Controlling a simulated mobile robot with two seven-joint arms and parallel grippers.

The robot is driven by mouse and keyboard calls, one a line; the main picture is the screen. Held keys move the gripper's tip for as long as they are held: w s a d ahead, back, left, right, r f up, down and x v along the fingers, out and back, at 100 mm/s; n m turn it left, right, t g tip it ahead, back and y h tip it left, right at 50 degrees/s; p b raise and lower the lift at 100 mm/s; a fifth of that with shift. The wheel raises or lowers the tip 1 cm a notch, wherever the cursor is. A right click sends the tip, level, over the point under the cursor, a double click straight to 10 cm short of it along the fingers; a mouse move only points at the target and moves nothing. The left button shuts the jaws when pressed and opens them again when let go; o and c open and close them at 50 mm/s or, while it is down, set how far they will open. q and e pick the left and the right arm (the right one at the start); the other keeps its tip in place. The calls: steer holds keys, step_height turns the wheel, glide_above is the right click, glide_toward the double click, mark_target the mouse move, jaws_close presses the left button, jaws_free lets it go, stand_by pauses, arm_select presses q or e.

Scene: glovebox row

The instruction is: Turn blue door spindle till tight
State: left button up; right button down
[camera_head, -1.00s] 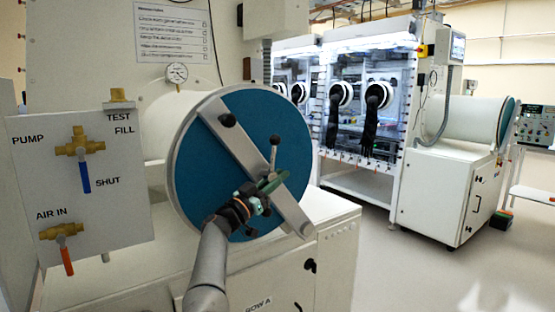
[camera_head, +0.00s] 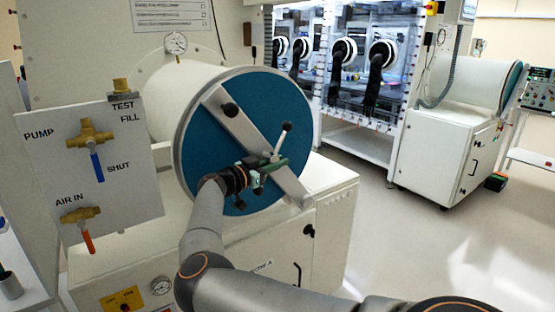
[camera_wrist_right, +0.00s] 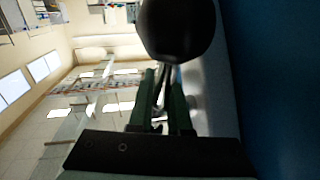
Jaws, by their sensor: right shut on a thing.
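The blue round door (camera_head: 203,150) closes the end of a white cylinder, with a pale diagonal bar (camera_head: 291,187) across its face. At the bar's middle is the spindle, with a thin handle that leans up and right to a black knob (camera_head: 286,127). My right gripper (camera_head: 272,167) is at the spindle, its green fingers pointing right in the head view. In the right wrist view the fingers (camera_wrist_right: 163,100) are shut on the handle's rod, just below a large black ball knob (camera_wrist_right: 178,28). The gripper hides most of the spindle's hub. My left gripper is not in view.
A valve panel (camera_head: 140,175) with brass valves, one blue-handled and one orange-handled, stands left of the door. A white cabinet (camera_head: 335,215) stands below. Open floor (camera_head: 420,245) lies to the right.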

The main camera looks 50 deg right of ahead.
steer(key=shift+f, duration=0.1)
steer(key=c, duration=1.2)
jaws_free()
steer(key=shift+o, duration=0.2)
steer(key=w+a, duration=0.1)
steer(key=a, duration=1.1)
steer(key=shift+w+a+b, duration=0.15)
steer(key=shift+a+b, duration=0.05)
steer(key=shift+b, duration=0.15)
